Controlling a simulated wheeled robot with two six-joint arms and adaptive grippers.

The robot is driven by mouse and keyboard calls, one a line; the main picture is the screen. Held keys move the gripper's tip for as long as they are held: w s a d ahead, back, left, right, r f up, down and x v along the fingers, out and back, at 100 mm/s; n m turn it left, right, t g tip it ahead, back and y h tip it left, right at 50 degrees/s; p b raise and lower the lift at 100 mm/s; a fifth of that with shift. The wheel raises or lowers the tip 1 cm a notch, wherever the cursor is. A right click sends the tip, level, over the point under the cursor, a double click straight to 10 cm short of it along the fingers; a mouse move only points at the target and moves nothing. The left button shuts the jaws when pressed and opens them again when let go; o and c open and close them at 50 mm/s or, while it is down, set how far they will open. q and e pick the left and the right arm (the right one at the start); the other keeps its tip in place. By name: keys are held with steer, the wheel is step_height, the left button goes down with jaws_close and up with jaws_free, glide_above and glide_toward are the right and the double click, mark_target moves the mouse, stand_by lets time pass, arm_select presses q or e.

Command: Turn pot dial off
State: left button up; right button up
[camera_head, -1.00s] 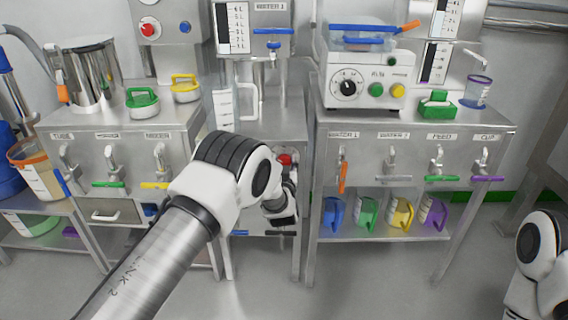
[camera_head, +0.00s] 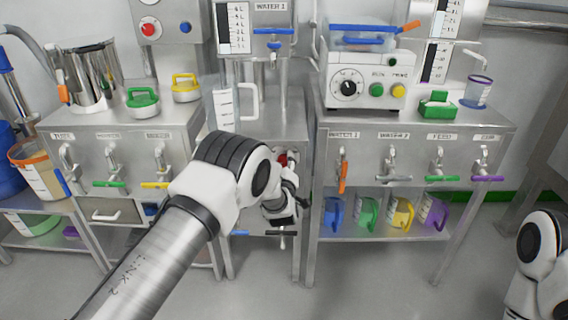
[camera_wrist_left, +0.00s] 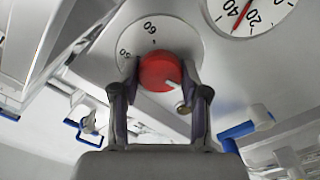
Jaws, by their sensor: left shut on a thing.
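The pot dial is a red round knob (camera_wrist_left: 160,72) with a pale pointer mark, set on a white numbered scale in the left wrist view. My left gripper (camera_wrist_left: 162,82) is shut on the knob, with one dark finger at each side of it. In the head view the red knob (camera_head: 283,160) shows on the front of the middle metal stand, partly hidden by my left gripper (camera_head: 288,180). The pointer mark points down and right in the wrist view. My right gripper is out of view.
A gauge (camera_wrist_left: 249,12) with a red needle sits near the dial. Blue-handled valves (camera_wrist_left: 240,130) are close by in the wrist view. A right-hand bench (camera_head: 420,150) carries a white machine (camera_head: 365,80) and taps. Coloured jugs (camera_head: 400,213) stand on its lower shelf.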

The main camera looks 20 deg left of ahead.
arm_select(q)
steer(key=shift+n, duration=1.3)
steer(key=o, duration=1.1)
steer(key=shift+o, duration=0.2)
steer(key=v, duration=1.2)
